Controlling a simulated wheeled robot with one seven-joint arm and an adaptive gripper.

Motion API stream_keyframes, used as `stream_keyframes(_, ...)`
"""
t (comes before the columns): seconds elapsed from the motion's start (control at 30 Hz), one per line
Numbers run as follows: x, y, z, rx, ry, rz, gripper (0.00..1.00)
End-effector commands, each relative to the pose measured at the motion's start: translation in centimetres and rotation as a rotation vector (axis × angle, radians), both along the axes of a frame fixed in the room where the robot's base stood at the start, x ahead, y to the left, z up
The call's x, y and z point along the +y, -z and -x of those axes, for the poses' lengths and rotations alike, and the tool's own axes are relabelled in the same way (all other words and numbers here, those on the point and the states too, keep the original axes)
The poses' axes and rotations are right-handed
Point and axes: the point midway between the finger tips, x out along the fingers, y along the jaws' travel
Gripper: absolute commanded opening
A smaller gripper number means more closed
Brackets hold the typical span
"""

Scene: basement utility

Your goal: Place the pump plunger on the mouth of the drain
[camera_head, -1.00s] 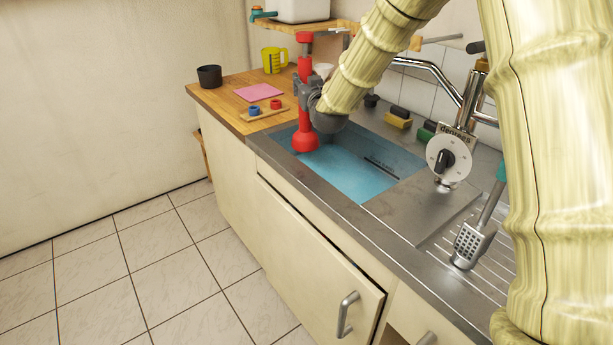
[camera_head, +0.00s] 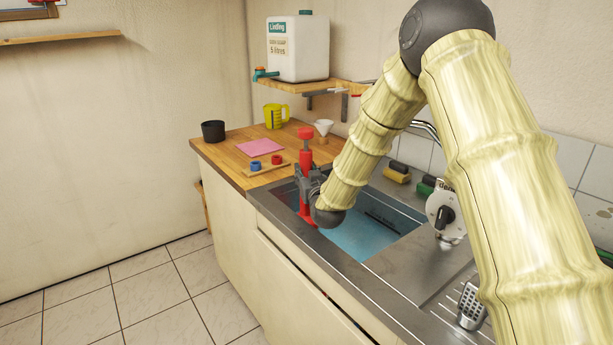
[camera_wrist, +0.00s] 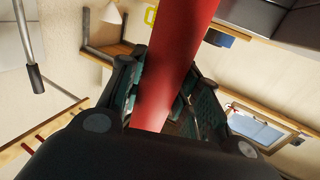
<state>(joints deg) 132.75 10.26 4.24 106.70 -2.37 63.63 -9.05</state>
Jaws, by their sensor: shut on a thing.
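The red pump plunger (camera_head: 305,158) is upright in my gripper (camera_head: 308,186), over the left end of the sink basin (camera_head: 362,238). My gripper is shut around its shaft, and the red shaft (camera_wrist: 175,62) also shows between the fingers in the wrist view. The plunger's lower end reaches down inside the basin's near left rim. The gripper partly hides it, and I cannot tell whether it touches the bottom. Bluish water appears to cover the basin floor. The drain mouth cannot be made out in either view.
A wooden worktop left of the sink holds a black cup (camera_head: 213,131), a yellow jug (camera_head: 275,116), a pink cloth (camera_head: 260,147) and a small board with blue and red pieces. A dial (camera_head: 443,213), tap and sponges (camera_head: 396,172) stand right and behind. A white canister (camera_head: 298,48) sits on a shelf.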

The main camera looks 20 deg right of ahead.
Motion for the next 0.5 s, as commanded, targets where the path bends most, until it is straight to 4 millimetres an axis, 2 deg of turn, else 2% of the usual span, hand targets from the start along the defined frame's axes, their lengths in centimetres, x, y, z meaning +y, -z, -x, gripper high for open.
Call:
stream_keyframes(0.1,0.00,0.69,-0.03,-0.002,0.000,0.000,0.00)
stream_keyframes(0.47,0.04,1.05,-0.02,-0.002,-0.001,0.000,0.00)
stream_keyframes(0.5,0.03,1.12,0.01,0.000,-0.001,0.000,0.37)
